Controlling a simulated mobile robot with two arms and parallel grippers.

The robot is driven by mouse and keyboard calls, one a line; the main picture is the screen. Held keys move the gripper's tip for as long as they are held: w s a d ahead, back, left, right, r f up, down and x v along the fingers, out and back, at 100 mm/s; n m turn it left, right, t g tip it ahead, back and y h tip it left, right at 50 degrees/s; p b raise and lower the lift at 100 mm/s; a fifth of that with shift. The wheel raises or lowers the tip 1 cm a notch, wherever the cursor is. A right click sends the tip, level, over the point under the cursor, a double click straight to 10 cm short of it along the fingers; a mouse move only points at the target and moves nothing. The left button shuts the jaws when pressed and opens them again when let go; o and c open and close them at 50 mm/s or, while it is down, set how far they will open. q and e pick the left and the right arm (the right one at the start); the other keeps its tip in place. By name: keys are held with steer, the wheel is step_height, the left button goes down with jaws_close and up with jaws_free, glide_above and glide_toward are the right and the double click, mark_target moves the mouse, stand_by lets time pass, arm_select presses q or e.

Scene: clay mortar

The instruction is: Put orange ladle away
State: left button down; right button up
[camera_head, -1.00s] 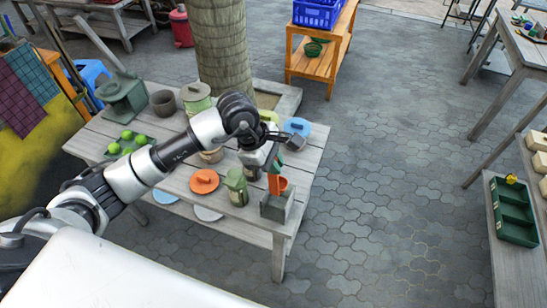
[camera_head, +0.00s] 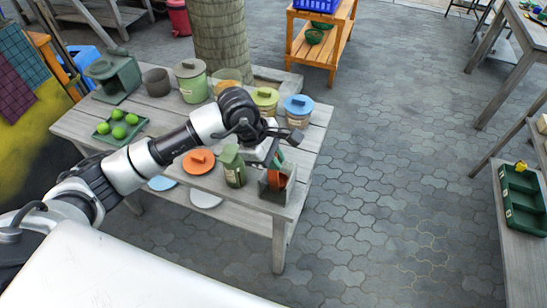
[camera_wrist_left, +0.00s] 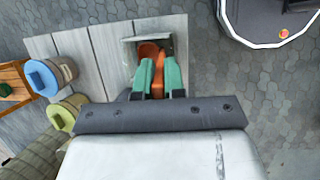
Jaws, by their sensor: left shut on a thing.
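The orange ladle (camera_head: 280,178) is at the near right corner of the wooden table, within the walls of a grey open holder (camera_head: 279,195). My left gripper (camera_head: 273,160) is above the holder and shut on the ladle. In the left wrist view, the green fingers (camera_wrist_left: 158,78) close around the orange handle, and the ladle's bowl (camera_wrist_left: 147,48) shows beyond them inside the grey holder (camera_wrist_left: 128,46). Whether the ladle touches the holder's bottom is hidden. My right gripper is not in view.
Blue-lidded (camera_head: 298,111) and yellow-green-lidded (camera_head: 264,101) jars stand behind my wrist. The paved floor right of the table is free.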

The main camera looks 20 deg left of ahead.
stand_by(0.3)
arm_select(q)
steer(key=c, duration=1.1)
jaws_free()
steer(key=shift+r, duration=0.1)
